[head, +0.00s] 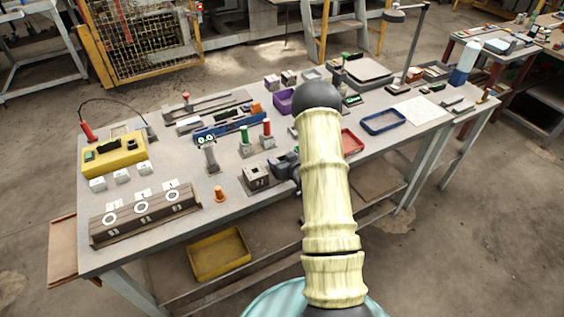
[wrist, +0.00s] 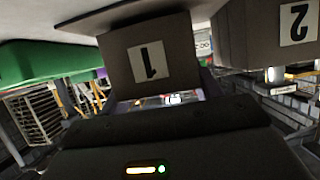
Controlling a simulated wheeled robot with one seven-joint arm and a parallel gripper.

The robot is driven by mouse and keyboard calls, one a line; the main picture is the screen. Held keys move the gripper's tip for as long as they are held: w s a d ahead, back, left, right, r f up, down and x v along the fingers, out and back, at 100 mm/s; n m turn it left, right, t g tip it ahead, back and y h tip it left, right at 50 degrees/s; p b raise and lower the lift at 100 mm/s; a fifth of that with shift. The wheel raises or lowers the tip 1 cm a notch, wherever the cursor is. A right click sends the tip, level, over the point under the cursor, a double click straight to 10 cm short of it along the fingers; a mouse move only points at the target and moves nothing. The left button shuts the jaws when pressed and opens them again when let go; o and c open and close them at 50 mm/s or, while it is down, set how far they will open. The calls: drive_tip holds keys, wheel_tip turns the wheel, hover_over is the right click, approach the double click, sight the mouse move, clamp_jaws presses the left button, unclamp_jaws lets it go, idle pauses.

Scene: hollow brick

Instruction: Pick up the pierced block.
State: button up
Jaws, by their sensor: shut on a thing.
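The pierced block (head: 256,177) is a small grey block with dark openings. It stands near the front edge of the workbench (head: 225,190) in the head view. My gripper (head: 281,168) reaches it from the right and is shut on it. My arm hides part of the gripper. In the wrist view my dark gripper body fills the bottom. A brown-grey face with an upside-down label "1" (wrist: 150,62) is close in front. I cannot tell for sure whether that face is the pierced block. The fingertips are not clear there.
Posts with a green top (head: 244,134) and a red top (head: 267,127) stand just behind the block. A grey post (head: 211,158) and an orange cone (head: 219,193) stand to its left. A red tray (head: 352,141) lies right of my arm. A face labelled "2" (wrist: 296,25) is at upper right.

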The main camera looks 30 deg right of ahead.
wheel_tip(320, 180, up, 10)
drive_tip(key=b, duration=0.1)
drive_tip(key=shift+f+b, duration=0.25)
drive_tip(key=shift+b, duration=0.05)
drive_tip(key=shift+a, duration=0.1)
idle(0.5)
